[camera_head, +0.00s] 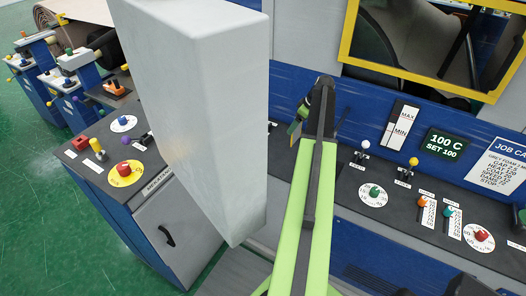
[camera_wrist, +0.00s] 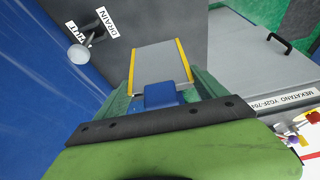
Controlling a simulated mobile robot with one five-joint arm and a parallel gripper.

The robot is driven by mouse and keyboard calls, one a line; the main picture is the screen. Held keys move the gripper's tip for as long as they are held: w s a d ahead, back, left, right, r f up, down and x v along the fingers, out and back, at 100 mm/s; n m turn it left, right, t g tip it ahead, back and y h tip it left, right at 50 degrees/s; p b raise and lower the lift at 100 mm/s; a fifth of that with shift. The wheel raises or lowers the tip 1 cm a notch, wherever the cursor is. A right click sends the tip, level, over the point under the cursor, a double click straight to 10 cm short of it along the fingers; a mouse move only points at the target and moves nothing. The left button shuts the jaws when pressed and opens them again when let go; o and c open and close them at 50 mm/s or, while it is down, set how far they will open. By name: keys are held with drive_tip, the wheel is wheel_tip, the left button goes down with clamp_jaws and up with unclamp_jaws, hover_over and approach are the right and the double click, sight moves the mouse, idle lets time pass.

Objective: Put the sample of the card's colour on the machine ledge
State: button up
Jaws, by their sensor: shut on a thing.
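My gripper (camera_head: 316,105) is in front of the blue machine in the head view, at the far end of my lime-green arm. In the wrist view my gripper (camera_wrist: 163,95) has its green fingers shut on a small blue sample (camera_wrist: 161,94). Its far side is hidden. A grey plate with yellow side edges (camera_wrist: 160,62) shows just beyond the sample; I cannot tell whether they touch, or whether this is the ledge. The white job card (camera_head: 502,166) hangs at the right; its text appears to begin with grey foam.
A grey cabinet with a black handle (camera_head: 168,236) stands at left. The black control panel (camera_head: 345,210) carries knobs and levers. In the wrist view a white-knobbed lever (camera_wrist: 78,53) sits near the drain label. My grey column blocks the head view's middle left.

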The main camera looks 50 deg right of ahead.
drive_tip(key=shift+w+n, duration=0.35)
drive_tip(key=shift+n, duration=0.05)
drive_tip(key=w+a+f+b, duration=0.6)
drive_tip(key=w+f+b, duration=0.3)
drive_tip(key=f+b, duration=0.2)
drive_tip(key=shift+w+a+f, duration=0.15)
drive_tip(key=shift+w, duration=0.2)
drive_tip(key=o, duration=1.3)
drive_tip(key=p+v, duration=1.1)
drive_tip(key=v, duration=0.1)
drive_tip(key=shift+w+r, duration=0.1)
drive_tip(key=shift+r, duration=0.2)
